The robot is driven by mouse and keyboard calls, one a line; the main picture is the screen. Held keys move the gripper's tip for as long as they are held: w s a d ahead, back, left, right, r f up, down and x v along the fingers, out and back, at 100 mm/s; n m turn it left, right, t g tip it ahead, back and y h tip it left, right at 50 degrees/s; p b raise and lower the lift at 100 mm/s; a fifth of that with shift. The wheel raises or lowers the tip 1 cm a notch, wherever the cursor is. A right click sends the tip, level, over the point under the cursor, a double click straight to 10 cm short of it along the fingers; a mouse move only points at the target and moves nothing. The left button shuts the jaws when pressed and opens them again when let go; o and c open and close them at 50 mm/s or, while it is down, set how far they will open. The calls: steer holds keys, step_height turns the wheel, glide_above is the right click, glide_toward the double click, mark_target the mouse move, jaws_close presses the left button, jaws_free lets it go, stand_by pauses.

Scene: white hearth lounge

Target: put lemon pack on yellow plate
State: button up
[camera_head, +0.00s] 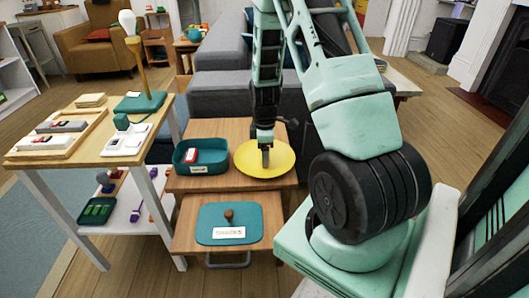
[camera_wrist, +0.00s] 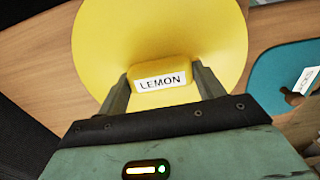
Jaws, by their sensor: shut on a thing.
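The lemon pack (camera_wrist: 160,80) is a small yellow block with a white label reading LEMON. My gripper (camera_wrist: 163,88) is shut on it, one finger at each side, in the wrist view. The yellow plate (camera_wrist: 205,25) lies right behind and below the pack in that view. In the head view my gripper (camera_head: 265,158) points down over the middle of the yellow plate (camera_head: 284,160), which sits on a wooden cabinet top. The pack is hard to make out there. I cannot tell whether it touches the plate.
A teal bin (camera_head: 215,157) with a red and white pack stands left of the plate. A wooden table (camera_head: 60,152) with trays stands at left. A grey sofa (camera_head: 220,95) is behind.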

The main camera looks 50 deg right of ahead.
steer(key=o, duration=1)
steer(key=shift+f, duration=0.1)
steer(key=shift+c, duration=0.2)
step_height(320, 180, up, 12)
steer(key=p, duration=0.4)
steer(key=w+a+r, duration=0.2)
steer(key=a+r, duration=0.1)
steer(key=a, duration=0.8)
steer(key=s+a+r, duration=0.1)
steer(key=a+r, duration=0.1)
steer(key=a, duration=0.5)
steer(key=s+a+r, duration=0.1)
steer(key=a+r, duration=0.1)
steer(key=a, duration=0.6)
steer(key=s+a+r, duration=0.3)
steer(key=s+a, duration=1.1)
steer(key=s, duration=0.3)
steer(key=shift+s+a+r+m+y, duration=0.15)
steer(key=shift+a+r+m+y, duration=0.05)
steer(key=shift+a+m+y, duration=0.15)
